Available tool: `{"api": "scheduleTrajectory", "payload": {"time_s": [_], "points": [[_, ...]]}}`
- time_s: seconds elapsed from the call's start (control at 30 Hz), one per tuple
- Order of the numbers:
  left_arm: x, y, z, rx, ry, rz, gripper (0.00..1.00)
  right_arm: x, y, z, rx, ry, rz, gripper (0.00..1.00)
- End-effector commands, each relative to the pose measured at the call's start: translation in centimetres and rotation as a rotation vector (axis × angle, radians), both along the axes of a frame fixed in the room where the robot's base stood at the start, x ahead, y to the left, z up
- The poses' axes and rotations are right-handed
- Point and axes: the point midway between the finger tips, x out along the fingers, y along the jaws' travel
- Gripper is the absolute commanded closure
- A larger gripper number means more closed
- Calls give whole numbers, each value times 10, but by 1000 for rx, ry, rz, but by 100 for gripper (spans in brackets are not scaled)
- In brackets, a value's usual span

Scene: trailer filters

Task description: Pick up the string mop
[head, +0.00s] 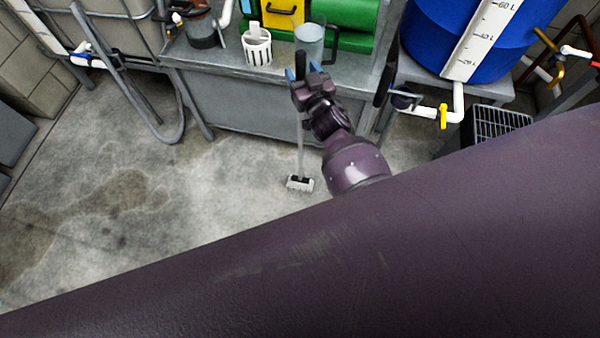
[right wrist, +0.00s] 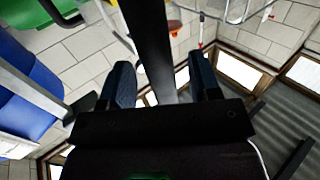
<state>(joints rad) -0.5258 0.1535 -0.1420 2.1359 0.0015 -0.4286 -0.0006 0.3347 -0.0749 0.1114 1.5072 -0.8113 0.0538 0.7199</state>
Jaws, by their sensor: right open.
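The string mop (head: 300,150) stands upright in front of the grey metal bench, its pale pole running down to a small black-and-white head (head: 300,183) on the floor. Its black upper handle shows between the blue fingertips of my right gripper (head: 302,72). In the right wrist view, the dark handle (right wrist: 148,35) passes between the two spread fingers of the right gripper (right wrist: 161,62). The right gripper is open around the handle; I cannot tell whether either finger touches it. My left gripper is not in view.
The grey bench (head: 230,105) carries a white slotted cup (head: 257,48), a clear jug (head: 309,42) and a green-and-yellow item. A blue tank (head: 425,35) with white pipe and yellow valve stands right. Floor at left is clear and stained. My arm covers the lower right.

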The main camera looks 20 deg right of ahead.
Motion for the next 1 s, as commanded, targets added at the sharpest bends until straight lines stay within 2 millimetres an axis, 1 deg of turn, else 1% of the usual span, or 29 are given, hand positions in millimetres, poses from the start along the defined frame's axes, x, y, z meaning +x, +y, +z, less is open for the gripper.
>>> {"api": "scheduleTrajectory", "payload": {"time_s": [0.03,0.1,0.2,0.33,0.53,0.57,0.8,0.9,1.0], "points": [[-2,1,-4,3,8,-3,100,7,1,-2,-1,2,0,43],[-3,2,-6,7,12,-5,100,15,1,-3,-1,3,0,43],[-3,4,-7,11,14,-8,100,23,1,-2,-1,3,0,43],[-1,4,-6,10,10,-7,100,28,1,-1,0,1,0,43],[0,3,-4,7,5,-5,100,28,1,0,0,1,0,43],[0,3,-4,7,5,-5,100,28,1,0,0,1,0,46],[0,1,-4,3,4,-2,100,28,1,0,0,1,0,83],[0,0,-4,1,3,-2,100,28,1,1,0,-3,1,97],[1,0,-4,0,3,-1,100,28,1,1,0,-3,1,97]]}}
